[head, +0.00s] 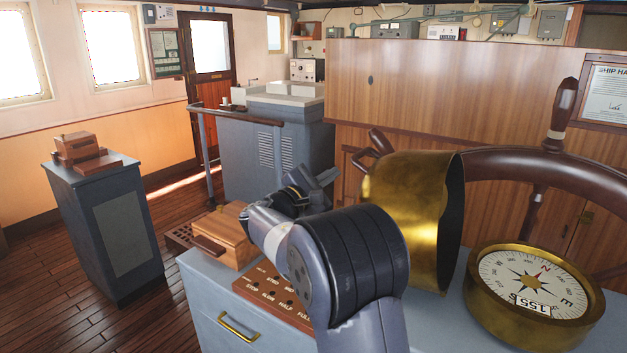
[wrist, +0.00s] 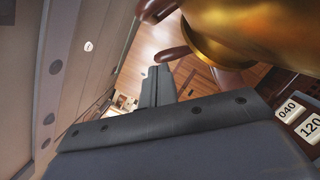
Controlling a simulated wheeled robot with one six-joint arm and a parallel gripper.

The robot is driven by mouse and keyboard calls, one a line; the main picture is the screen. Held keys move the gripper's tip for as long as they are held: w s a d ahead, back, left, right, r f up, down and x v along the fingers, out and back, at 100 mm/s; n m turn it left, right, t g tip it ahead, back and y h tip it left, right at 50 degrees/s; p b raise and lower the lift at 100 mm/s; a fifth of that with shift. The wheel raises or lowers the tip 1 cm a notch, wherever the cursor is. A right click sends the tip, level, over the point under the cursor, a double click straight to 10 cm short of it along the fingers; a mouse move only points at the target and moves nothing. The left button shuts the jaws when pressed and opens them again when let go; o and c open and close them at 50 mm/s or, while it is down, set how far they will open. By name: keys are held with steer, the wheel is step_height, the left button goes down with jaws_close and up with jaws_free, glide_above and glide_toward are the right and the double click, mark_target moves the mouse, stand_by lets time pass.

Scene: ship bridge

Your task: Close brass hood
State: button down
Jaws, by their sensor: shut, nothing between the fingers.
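The brass hood (head: 408,215) is a gold drum tipped open on its side, with its dark mouth facing right toward the compass (head: 535,285). The compass dial is uncovered and shows 155. My gripper (head: 322,182) is at the left of the hood, partly hidden behind my own arm links. In the wrist view my gripper (wrist: 157,85) has its fingers together and empty, and the hood (wrist: 245,30) fills the upper right. A gap shows between the fingers and the hood there. The hood's lower edge is partly hidden by my arm in the head view.
The grey console (head: 212,292) carries a wooden box (head: 226,236) and a control panel (head: 268,290) left of my arm. The ship's wheel (head: 500,165) stands close behind the hood and compass. A grey pedestal (head: 108,235) stands apart at left, with open floor between.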

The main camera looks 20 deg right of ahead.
steer(key=s+d+r, duration=0.1)
steer(key=s+r+p, duration=0.1)
steer(key=shift+s+d+r, duration=0.1)
steer(key=shift+d+r, duration=0.3)
